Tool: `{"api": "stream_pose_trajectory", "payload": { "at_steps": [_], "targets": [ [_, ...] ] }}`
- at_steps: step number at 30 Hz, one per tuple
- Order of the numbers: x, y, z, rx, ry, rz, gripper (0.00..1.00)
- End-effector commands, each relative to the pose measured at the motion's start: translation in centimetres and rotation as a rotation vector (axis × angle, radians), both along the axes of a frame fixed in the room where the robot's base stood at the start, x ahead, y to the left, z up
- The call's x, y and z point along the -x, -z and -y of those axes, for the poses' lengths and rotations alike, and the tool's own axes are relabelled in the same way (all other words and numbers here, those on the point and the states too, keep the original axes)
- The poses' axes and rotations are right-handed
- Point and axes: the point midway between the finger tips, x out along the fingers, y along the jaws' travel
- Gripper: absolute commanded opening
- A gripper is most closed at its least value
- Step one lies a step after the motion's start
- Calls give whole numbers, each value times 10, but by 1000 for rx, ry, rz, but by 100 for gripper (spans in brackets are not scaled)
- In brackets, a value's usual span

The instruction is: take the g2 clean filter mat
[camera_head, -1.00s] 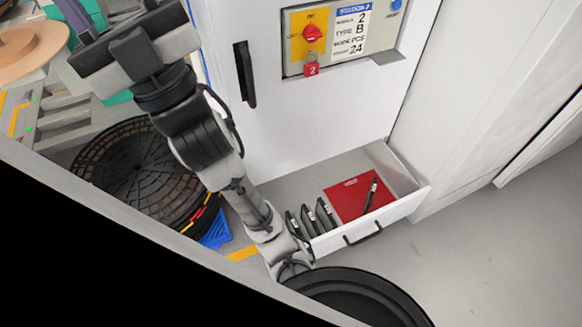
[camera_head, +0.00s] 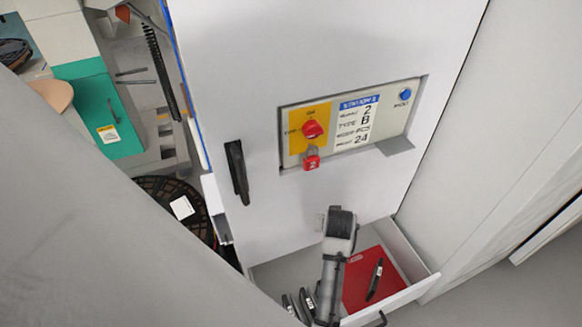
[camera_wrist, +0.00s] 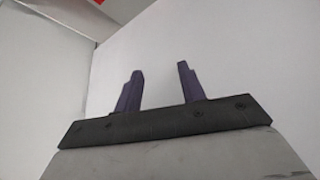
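Several thin dark items with small white labels (camera_head: 306,299) stand upright in an open drawer (camera_head: 410,292) at the bottom of the white cabinet in the head view. I cannot read their labels, so I cannot tell which, if any, is the g2 clean filter mat. Part of my arm hangs in front of the drawer and hides some of it. My gripper (camera_wrist: 160,72) shows in the wrist view with its two dark fingers apart and nothing between them. It faces plain white and grey surfaces.
A red sheet (camera_head: 360,283) with a black pen-like object (camera_head: 375,279) lies in the drawer. The cabinet (camera_head: 270,215) carries a dark handle (camera_head: 237,172) and a panel with a red switch (camera_head: 312,129) and red padlock (camera_head: 311,163). A round dark grate (camera_head: 165,188) is at left.

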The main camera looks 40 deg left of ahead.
Motion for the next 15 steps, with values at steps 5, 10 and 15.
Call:
{"api": "stream_pose_trajectory", "payload": {
  "at_steps": [5, 10, 15],
  "targets": [
    [131, 123, -18, 230, -256, -300, 40],
    [196, 171, -3, 360, -377, -431, 40],
    [211, 197, 3, 395, -408, -465, 40]
  ]
}}
